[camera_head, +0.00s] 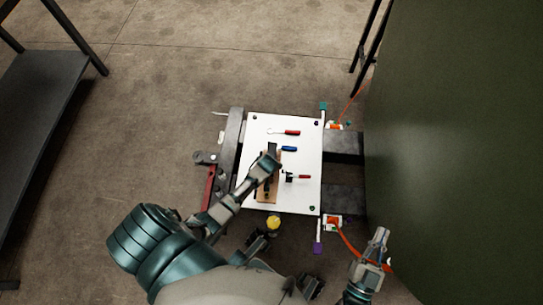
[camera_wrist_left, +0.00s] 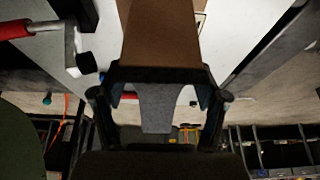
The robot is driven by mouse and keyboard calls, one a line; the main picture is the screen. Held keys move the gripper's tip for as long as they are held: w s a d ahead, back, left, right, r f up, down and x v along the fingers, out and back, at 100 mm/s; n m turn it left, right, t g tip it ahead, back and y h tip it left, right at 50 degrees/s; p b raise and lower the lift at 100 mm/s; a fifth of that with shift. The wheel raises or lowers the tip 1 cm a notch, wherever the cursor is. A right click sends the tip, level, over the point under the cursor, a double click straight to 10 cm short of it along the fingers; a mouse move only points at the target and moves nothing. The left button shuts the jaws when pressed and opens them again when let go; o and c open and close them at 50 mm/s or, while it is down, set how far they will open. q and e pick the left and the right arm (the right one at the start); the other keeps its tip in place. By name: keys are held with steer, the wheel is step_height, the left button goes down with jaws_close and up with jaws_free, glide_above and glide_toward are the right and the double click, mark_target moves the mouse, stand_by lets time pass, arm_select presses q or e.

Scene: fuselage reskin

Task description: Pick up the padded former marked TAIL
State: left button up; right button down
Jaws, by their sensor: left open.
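My left gripper (camera_head: 267,161) is over the white work board, above a brown block (camera_head: 267,191) and beside a dark grey piece (camera_head: 272,147). In the left wrist view the left gripper's fingers (camera_wrist_left: 160,97) are spread apart. A grey strip (camera_wrist_left: 155,108) shows between them, with a gap on both sides, and the brown block (camera_wrist_left: 160,35) lies above it in the picture. I cannot read a TAIL mark, so I cannot tell which piece is the padded former. My right gripper (camera_head: 379,242) is off the board at lower right, empty as far as I see.
The white board (camera_head: 255,128) also holds a red-handled tool (camera_head: 292,132), a blue-handled tool (camera_head: 289,149) and another red-handled tool (camera_head: 304,176). A yellow round thing (camera_head: 273,222) is at its near edge. A large green panel (camera_head: 460,130) stands at right, a dark bench (camera_head: 40,110) at left.

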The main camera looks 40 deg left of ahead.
arm_select(q)
steer(key=shift+r, duration=0.1)
steer(key=shift+c, duration=1)
jaws_close()
